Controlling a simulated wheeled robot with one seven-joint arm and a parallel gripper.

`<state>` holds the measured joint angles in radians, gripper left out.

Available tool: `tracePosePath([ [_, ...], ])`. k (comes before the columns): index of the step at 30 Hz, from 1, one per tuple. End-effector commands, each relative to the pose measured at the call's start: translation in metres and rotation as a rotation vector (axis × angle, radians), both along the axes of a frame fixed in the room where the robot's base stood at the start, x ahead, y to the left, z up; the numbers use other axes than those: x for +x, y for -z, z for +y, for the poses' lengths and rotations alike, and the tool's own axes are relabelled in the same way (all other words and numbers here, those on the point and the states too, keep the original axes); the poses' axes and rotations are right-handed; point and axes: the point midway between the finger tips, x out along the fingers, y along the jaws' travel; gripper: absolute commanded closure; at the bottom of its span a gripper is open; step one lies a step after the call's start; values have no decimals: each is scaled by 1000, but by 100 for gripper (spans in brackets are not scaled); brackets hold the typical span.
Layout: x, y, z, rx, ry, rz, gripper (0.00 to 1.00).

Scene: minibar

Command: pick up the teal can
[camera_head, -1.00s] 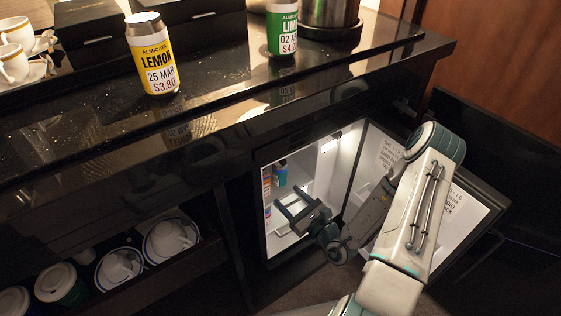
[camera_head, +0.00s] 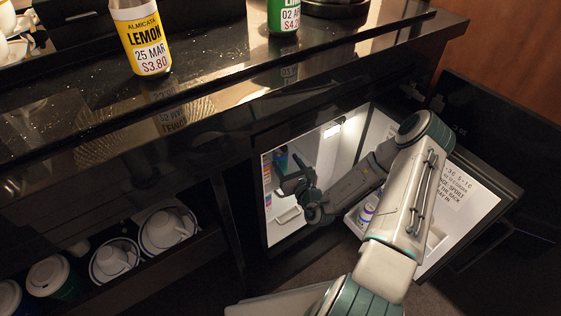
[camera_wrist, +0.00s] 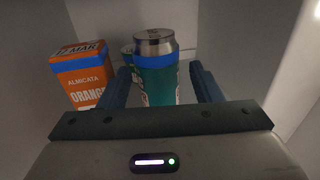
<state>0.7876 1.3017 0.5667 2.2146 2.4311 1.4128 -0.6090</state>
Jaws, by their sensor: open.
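The teal can (camera_wrist: 157,80) stands upright inside the small fridge, with a silver top and a blue band. In the wrist view it lies between the two open fingers of my gripper (camera_wrist: 162,88), toward their far ends, with a gap on each side. In the head view my gripper (camera_head: 291,178) reaches into the open fridge (camera_head: 290,222), and the arm and gripper hide most of the can there.
An orange juice carton (camera_wrist: 80,75) stands just left of my left finger. Part of another can (camera_wrist: 127,54) shows behind the teal can. The fridge door (camera_head: 462,215) is open at right. Lemon (camera_head: 141,38) and lime (camera_head: 283,14) bottles stand on the counter (camera_head: 215,65) above.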

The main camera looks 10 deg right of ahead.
Motion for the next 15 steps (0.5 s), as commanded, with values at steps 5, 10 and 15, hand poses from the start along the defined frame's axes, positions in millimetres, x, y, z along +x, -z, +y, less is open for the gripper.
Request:
tracePosePath([
  [5, 24, 0, 10, 0, -4, -4, 42],
  [10, 41, -2, 14, -1, -5, -2, 42],
  [15, 44, -3, 14, -1, -4, -1, 42],
])
